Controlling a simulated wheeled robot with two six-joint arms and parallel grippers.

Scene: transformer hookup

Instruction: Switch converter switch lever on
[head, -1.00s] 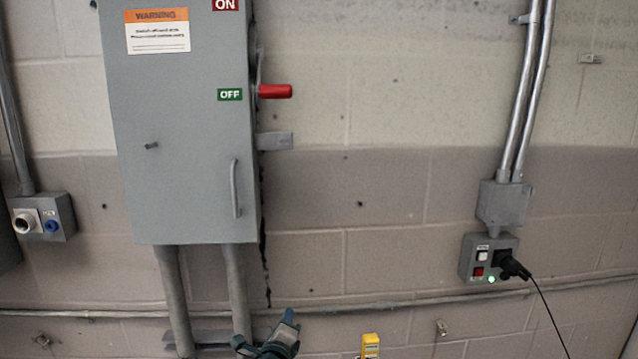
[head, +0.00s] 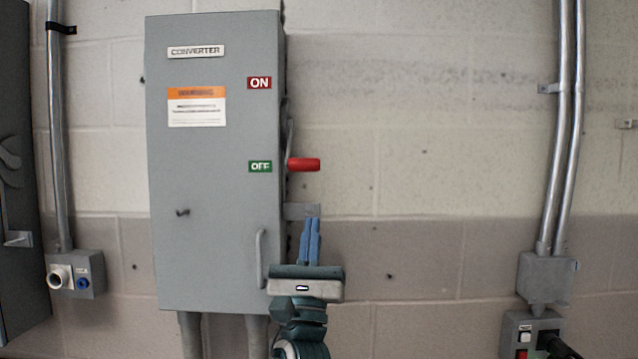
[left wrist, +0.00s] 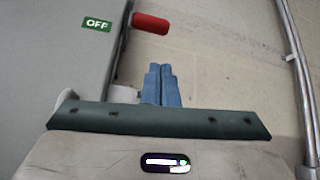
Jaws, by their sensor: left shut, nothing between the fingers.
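The grey converter box (head: 215,240) hangs on the wall, with a red ON label (head: 259,83) above a green OFF label (head: 260,166). Its switch lever, with a red handle (head: 304,164), sticks out from the right side level with OFF. The handle also shows in the left wrist view (left wrist: 151,23), beyond my fingertips. My left gripper (head: 311,222) points up just below the handle, apart from it, with its blue fingers together and nothing between them. The fingers also show in the left wrist view (left wrist: 161,68). My right gripper is out of view.
A grey tab (head: 300,211) juts from the box's right side near my left fingertips. A door handle (head: 261,258) stands out from the box front. A small outlet box (head: 528,328) with a plugged-in black connector is at lower right. The wall right of the lever is clear.

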